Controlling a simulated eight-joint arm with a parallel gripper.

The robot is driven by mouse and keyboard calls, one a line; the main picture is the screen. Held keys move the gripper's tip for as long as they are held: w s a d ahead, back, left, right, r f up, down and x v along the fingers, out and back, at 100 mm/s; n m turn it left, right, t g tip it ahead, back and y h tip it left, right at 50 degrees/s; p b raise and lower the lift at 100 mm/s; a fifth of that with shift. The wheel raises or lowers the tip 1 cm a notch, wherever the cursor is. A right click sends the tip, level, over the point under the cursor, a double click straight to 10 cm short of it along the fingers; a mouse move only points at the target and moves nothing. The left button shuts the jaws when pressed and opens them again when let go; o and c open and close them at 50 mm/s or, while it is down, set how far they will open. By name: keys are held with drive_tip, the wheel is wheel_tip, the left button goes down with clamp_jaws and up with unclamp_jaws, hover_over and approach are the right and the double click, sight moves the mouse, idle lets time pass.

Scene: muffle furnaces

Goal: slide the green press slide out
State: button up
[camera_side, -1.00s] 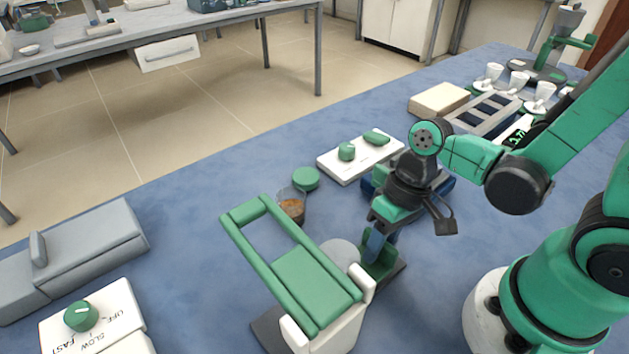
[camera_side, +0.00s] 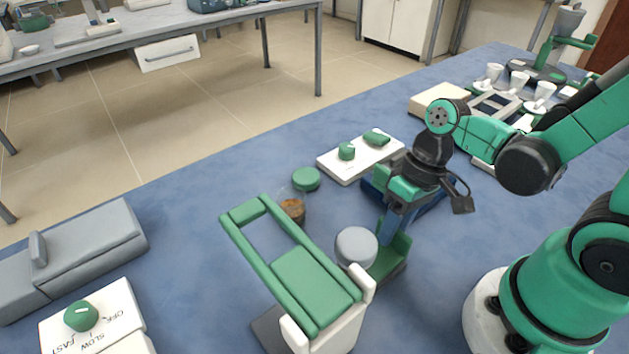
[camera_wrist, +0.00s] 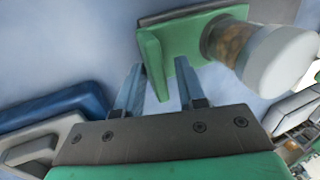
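The green press slide (camera_side: 391,256) stands beside the press in the side view. Its upright green plate (camera_wrist: 151,62) sits between the two fingers of my gripper (camera_wrist: 160,68) in the wrist view. The press (camera_side: 345,330) has a white body and a green lever frame (camera_side: 305,282), tilted upward. The frame partly hides the inner end of the slide.
A glass with brown contents (camera_side: 292,210) and a green round lid (camera_side: 306,179) stand behind the press. A white panel with green knobs (camera_side: 361,158) and a blue block (camera_side: 435,198) lie close to my gripper. The table's right front is fairly clear.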

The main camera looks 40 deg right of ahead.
drive_tip(key=shift+r, duration=2.75)
drive_tip(key=shift+o, duration=0.2)
drive_tip(key=w+d+r+t+h, duration=0.3)
drive_tip(key=w+t, duration=0.2)
drive_tip(key=t, duration=0.1)
drive_tip(key=shift+r, duration=0.25)
drive_tip(key=o, duration=0.7)
drive_tip(key=r, duration=0.1)
drive_tip(key=w+r, duration=0.1)
drive_tip(key=shift+w+d+r+t, duration=0.2)
drive_tip(key=shift+w+r+t, duration=0.1)
drive_tip(key=shift+r, duration=0.05)
drive_tip(key=shift+o, duration=1.3)
wheel_tip(320, 180, up, 9)
drive_tip(key=w+g+y, duration=0.1)
drive_tip(key=w+g, duration=0.1)
drive_tip(key=g, duration=0.2)
wheel_tip(320, 180, up, 10)
drive_tip(key=s+g+y, duration=0.2)
drive_tip(key=g+y, duration=0.1)
drive_tip(key=g, duration=0.2)
drive_tip(key=x, duration=1)
